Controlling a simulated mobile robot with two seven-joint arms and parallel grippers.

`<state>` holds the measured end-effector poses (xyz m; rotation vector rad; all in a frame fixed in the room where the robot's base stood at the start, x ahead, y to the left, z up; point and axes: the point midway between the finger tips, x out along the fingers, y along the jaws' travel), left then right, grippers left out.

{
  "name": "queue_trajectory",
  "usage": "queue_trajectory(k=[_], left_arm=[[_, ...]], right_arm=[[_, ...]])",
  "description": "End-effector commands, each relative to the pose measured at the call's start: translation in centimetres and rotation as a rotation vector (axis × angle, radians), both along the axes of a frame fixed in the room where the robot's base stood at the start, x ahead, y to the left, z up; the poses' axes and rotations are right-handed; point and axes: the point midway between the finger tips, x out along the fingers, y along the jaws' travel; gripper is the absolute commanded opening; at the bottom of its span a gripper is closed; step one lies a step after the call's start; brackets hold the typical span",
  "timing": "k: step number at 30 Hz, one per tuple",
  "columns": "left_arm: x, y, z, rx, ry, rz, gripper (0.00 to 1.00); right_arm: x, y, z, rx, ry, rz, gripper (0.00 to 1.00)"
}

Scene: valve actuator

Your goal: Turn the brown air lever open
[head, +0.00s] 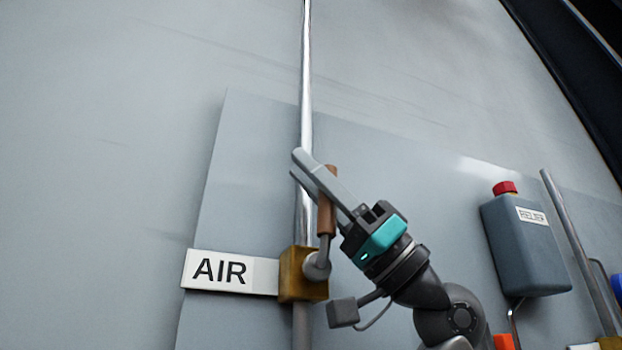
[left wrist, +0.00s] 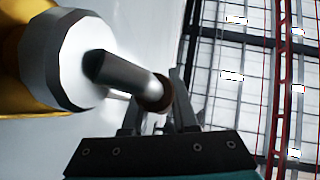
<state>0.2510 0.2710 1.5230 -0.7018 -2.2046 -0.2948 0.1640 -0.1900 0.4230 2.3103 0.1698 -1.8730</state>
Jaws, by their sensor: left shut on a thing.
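The brown air lever (head: 327,200) stands nearly upright in the head view, on a grey stem above a brass valve body (head: 300,274). The white AIR label (head: 222,271) is just left of the valve. My left gripper (head: 318,175) comes from the lower right and is shut on the brown lever, with its fingers on either side of the handle. In the left wrist view the grey lever stem (left wrist: 130,75) runs from the pale round hub to the brown handle (left wrist: 157,94) between the fingers; the fingers hide part of the handle. My right gripper is not in view.
A shiny vertical pipe (head: 306,70) rises behind the lever, close to my fingers. A grey box with a red cap (head: 526,245) and a RELIEF label is on the right, beside another pipe (head: 578,250).

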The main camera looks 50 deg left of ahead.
Motion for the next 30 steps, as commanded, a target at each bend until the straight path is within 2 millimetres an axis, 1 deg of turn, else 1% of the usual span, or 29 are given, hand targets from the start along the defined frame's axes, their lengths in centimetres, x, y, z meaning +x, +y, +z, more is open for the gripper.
queue_trajectory(k=[5,6,12,14,23,26,30], left_arm=[[0.0,-0.1,-0.3,-0.002,-0.005,0.000,0.00],[0.0,-0.1,-0.3,-0.002,-0.005,0.000,0.29],[0.0,0.0,-0.2,-0.001,-0.003,-0.001,0.51],[0.0,0.0,-0.2,-0.001,-0.002,0.000,0.56],[0.3,-0.2,-0.4,0.000,0.000,0.000,0.56],[1.0,-0.7,-1.3,0.001,0.003,0.000,0.56],[2.3,-1.7,-3.1,0.000,0.002,0.000,0.56]], right_arm=[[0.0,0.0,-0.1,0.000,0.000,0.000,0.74],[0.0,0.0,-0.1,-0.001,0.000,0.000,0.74],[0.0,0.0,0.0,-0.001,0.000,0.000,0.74],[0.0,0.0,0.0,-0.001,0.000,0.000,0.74],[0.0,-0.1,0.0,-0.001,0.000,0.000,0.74],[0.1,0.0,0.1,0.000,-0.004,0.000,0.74],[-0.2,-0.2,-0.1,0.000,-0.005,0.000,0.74]])
